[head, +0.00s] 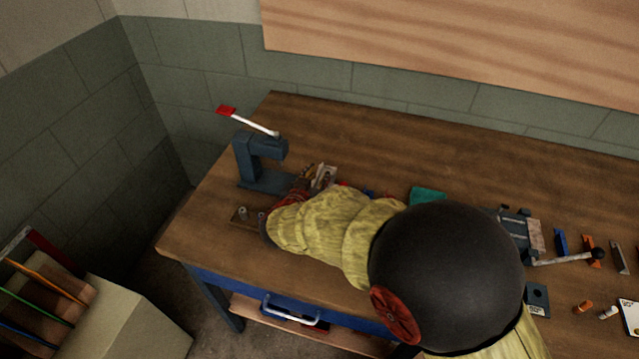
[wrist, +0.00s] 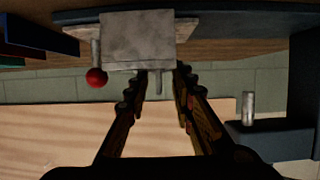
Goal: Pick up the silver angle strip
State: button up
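A silver strip (head: 619,257), which looks like the angle strip, stands at the far right of the bench beside an orange-brown piece and a blue piece. My gripper (head: 320,176) is at the left part of the bench near the dark blue press, far from that strip, and my sleeved arm hides part of it. In the wrist view my gripper (wrist: 160,76) has its two fingers apart with a clear gap. A grey metal block (wrist: 150,40) shows beyond the fingertips; I cannot tell whether they touch it. I cannot identify the strip in the wrist view.
The press (head: 262,162) has a white lever with a red tip. A vise (head: 515,228) with a ball-ended handle stands right of my arm. A teal piece (head: 428,195) lies behind my arm. The back of the wooden bench (head: 400,135) is clear; a wall stands behind.

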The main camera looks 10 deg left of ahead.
jog(key=shift+c, duration=0.6)
grip_shut()
jog(key=shift+r, duration=0.15)
